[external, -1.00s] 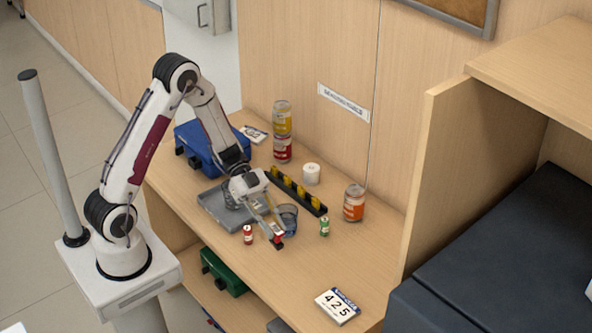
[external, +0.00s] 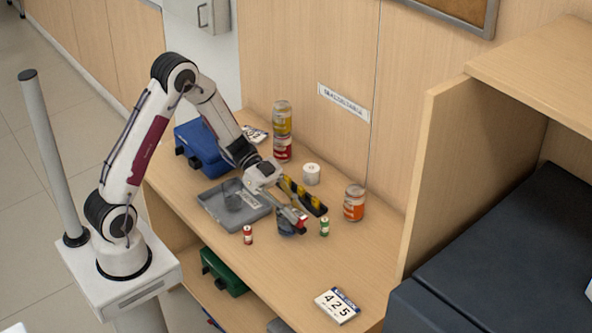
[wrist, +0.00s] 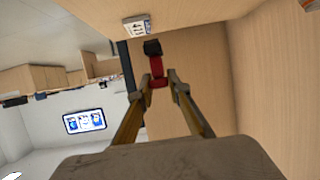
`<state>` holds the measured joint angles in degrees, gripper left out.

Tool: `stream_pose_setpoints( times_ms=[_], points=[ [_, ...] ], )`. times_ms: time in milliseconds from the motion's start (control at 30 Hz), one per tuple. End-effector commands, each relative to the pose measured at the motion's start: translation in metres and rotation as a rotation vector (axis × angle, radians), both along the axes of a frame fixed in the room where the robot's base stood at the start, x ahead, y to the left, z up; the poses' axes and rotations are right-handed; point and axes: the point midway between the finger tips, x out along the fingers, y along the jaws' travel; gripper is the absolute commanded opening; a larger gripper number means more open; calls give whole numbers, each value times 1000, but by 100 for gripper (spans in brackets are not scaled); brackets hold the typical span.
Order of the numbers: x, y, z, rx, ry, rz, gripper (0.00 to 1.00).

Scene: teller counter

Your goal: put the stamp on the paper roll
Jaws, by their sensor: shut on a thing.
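The stamp (wrist: 157,66), red with a black end (wrist: 152,47), is held between the fingertips of my gripper (wrist: 160,84). In the external view my gripper (external: 298,220) reaches forward and to the right, tilted, with the red of the stamp (external: 303,217) at its tips. The white paper roll (external: 311,174) stands upright on the counter behind the gripper, near the back panel, apart from the stamp. The paper roll is not seen in the wrist view.
The front right counter is mostly clear.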

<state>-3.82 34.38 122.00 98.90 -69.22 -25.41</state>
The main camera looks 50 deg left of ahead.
Motion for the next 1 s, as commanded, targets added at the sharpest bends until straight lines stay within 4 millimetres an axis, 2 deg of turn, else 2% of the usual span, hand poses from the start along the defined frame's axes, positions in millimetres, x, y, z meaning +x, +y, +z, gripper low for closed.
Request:
stream_pose_setpoints(
  times_ms=[267, 500, 700, 1000],
  points=[
    [79, 11, 21, -2, -3, 266, 0],
    [141, 37, 37, -3, -1, 504, 0],
    [181, 65, 49, -2, -1, 690, 0],
    [222, 110, 59, -1, 1, 925, 0]
  ],
)
